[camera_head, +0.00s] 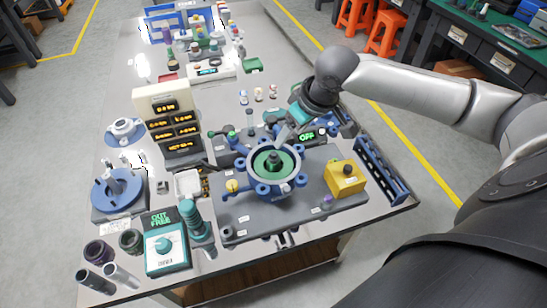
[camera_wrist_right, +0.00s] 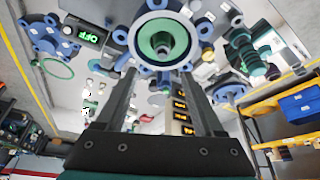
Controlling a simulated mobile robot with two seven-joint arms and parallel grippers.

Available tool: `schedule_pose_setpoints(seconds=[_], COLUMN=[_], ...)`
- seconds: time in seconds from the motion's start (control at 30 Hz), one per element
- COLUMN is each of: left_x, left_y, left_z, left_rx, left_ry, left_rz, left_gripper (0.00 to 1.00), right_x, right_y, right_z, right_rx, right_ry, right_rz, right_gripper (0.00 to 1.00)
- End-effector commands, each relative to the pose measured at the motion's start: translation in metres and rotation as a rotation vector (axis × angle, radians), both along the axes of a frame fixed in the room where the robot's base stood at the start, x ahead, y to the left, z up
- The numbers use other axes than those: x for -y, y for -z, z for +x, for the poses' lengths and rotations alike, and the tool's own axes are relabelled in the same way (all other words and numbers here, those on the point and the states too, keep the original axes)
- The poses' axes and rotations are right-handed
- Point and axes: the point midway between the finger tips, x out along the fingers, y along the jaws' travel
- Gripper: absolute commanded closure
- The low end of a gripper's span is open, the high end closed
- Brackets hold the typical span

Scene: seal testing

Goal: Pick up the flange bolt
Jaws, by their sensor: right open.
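A blue flange ring (camera_head: 299,181) with a green centre sits on the grey plate, with lugs and bolt positions around its rim. It also shows at the top of the right wrist view (camera_wrist_right: 160,12). I cannot single out one flange bolt; small parts lie in a white tray (camera_head: 188,186) left of the ring, too small to tell apart. My right gripper (camera_head: 284,139) is just above and behind the ring, pointing down left. In the wrist view its two fingers (camera_wrist_right: 158,80) are apart with nothing seen between them. My left gripper is out of view.
A yellow box (camera_head: 345,178) and a blue rack (camera_head: 381,172) stand right of the ring. A teal meter (camera_head: 167,248), a blue round fixture (camera_head: 116,190) and a display tower (camera_head: 170,120) stand left. The table's front left has dark cylinders (camera_head: 97,252).

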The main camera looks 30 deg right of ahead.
Motion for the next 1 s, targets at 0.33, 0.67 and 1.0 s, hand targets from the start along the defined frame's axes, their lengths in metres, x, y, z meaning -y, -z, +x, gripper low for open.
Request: schedule_pose_setpoints(seconds=[0.33,0.67,1.0], left_x=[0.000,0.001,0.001], left_y=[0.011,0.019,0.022], left_z=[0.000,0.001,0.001], left_rx=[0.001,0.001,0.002], left_ry=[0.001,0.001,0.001], left_rz=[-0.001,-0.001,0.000], left_gripper=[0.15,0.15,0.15], right_x=[-0.005,-0.014,-0.014], right_y=[0.052,0.081,0.099], right_z=[0.021,0.040,0.047], right_rx=[0.002,0.002,0.003], right_ry=[-0.001,-0.001,-0.003], right_rz=[0.000,0.001,-0.003], right_gripper=[0.30,0.30,0.30])
